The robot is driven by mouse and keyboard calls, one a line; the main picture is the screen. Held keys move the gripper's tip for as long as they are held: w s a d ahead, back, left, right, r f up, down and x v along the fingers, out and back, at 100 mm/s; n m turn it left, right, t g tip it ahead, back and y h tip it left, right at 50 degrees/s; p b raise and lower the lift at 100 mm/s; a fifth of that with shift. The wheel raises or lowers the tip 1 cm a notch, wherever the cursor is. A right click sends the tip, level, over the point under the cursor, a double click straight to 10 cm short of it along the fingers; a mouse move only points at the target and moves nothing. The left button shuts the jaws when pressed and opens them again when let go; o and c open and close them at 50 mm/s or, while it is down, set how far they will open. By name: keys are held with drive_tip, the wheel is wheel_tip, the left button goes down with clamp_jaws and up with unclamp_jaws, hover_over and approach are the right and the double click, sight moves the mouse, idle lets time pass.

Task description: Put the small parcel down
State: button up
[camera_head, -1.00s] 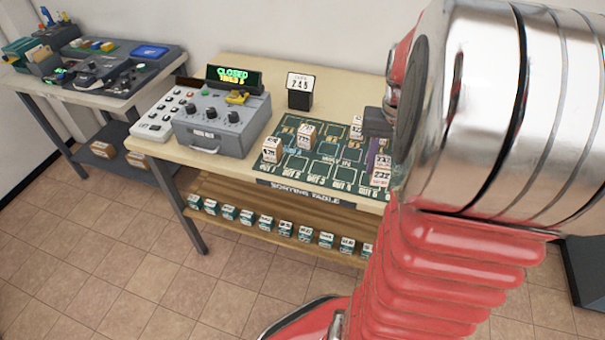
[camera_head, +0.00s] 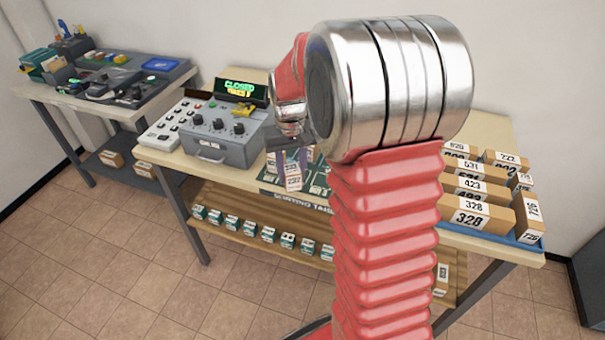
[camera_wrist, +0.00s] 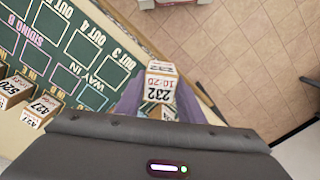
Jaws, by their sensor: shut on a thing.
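My gripper (camera_wrist: 158,100) has purple fingers shut on a small parcel (camera_wrist: 160,82), a pale box labelled 232 in the wrist view. In the head view my gripper (camera_head: 288,160) holds the parcel (camera_head: 293,182) over the front part of the table, right of the grey console. The green sorting mat (camera_wrist: 85,45) has white outlined cells marked OUT 4, OUT 3 and WAY IN. In the wrist view the parcel overlaps the table's front edge, with floor behind it. Its height above the table cannot be told. My arm hides much of the mat in the head view.
Other small parcels (camera_wrist: 42,106) stand on the mat at the wrist view's left. A grey console (camera_head: 222,132) and a CLOSED sign (camera_head: 240,91) stand left of the mat. A blue tray (camera_head: 500,240) of larger boxes is at right. A lower shelf (camera_head: 235,205) holds several small blocks.

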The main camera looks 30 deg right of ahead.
drive_tip(key=w+a+f+n, duration=0.1)
drive_tip(key=w+a, duration=0.2)
drive_tip(key=a, duration=0.3)
drive_tip(key=w+a+f+n, duration=0.1)
drive_tip(key=w+a+f, duration=0.1)
drive_tip(key=a, duration=0.4)
drive_tip(key=shift+w+a+f+n, duration=0.25)
drive_tip(key=shift+w+a+n, duration=0.1)
drive_tip(key=shift+w+n, duration=0.05)
drive_tip(key=shift+s, duration=0.15)
